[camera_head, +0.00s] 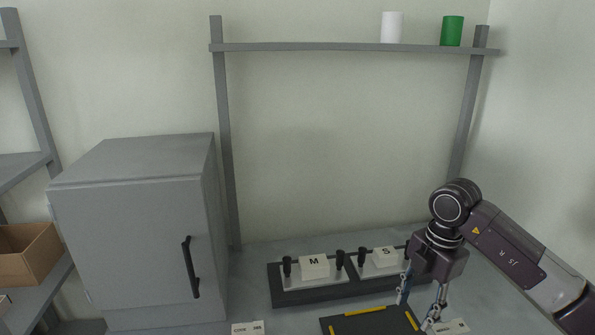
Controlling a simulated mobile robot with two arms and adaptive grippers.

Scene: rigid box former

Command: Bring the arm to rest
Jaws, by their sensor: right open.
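My right gripper (420,307) hangs from the arm that comes in from the right, fingers pointing down. Its fingers are apart and I see nothing between them. It is over the right end of a dark board with yellow strips (343,326) at the bottom edge of the view; whether it touches the board I cannot tell. Behind it, a dark rack (290,298) holds a plate marked M (314,267) and a plate marked S (386,258), each with black knobs. The gripper partly hides the right end of the rack. My left gripper is not in view.
A grey cabinet (130,235) with a black handle (190,267) stands on the left. A shelf (300,47) above holds a white cylinder (391,27) and a green cylinder (452,31). A cardboard box (28,252) sits on the left rack. Small labels (247,328) lie on the grey counter.

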